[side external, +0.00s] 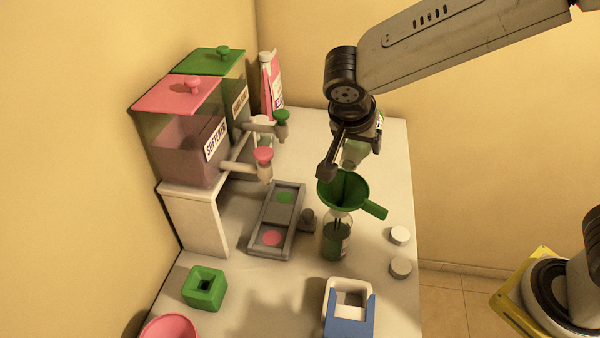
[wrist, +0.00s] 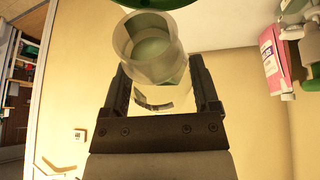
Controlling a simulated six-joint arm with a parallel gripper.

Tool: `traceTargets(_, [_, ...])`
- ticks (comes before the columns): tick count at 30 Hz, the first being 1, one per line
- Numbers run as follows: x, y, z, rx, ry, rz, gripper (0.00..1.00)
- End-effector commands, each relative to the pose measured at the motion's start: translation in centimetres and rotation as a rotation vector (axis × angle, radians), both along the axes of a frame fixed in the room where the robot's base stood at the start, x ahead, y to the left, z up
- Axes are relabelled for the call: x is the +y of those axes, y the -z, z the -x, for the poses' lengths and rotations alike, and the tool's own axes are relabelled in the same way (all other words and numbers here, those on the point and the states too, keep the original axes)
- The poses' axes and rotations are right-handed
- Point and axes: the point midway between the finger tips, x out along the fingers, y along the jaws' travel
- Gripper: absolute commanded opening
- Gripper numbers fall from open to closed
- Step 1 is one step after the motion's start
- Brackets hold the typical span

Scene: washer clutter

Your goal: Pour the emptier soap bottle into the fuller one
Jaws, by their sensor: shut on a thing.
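My gripper (side external: 350,158) is shut on a clear soap bottle (side external: 355,153) with pale green liquid. It holds the bottle tipped, mouth down, above a green funnel (side external: 345,190). In the wrist view the bottle (wrist: 152,45) sits between the fingers (wrist: 160,78), with liquid towards its mouth; a piece of the funnel's green rim (wrist: 150,3) shows at the top edge. The funnel sits in the neck of a second, upright bottle (side external: 336,240) holding dark green liquid. Whether liquid is flowing I cannot tell.
A dispenser with a pink-lidded softener tank (side external: 185,150) and a green-lidded tank (side external: 210,62) stands at left. A pink carton (side external: 271,85) stands behind.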

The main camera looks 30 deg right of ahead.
Motion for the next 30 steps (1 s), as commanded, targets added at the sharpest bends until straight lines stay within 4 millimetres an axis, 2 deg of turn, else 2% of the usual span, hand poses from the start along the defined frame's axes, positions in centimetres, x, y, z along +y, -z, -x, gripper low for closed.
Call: traceTargets(30, [0.16,-0.09,0.09,-0.041,-0.001,0.065,0.16])
